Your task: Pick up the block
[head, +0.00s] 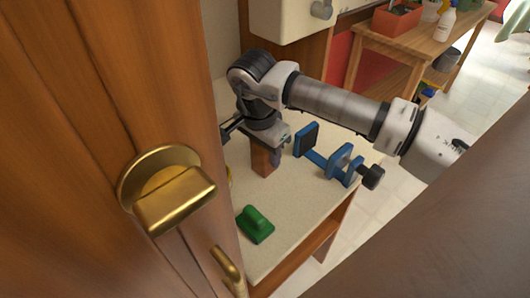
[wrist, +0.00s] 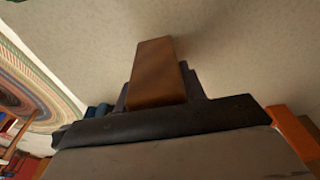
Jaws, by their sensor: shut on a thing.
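The block (head: 263,160) is a brown wooden piece standing upright on the pale worktop under my gripper (head: 272,143) in the head view. In the wrist view the block (wrist: 157,72) rises from between the dark fingers of my gripper (wrist: 160,95), which are shut on it. The fingers hide part of the block. I cannot tell whether its lower end touches the worktop.
A blue clamp (head: 328,160) with a black knob lies right of the block. A green block-like object (head: 255,224) lies nearer the front edge of the worktop (head: 290,215). A wooden door (head: 100,120) with a brass handle (head: 170,190) stands close on the left.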

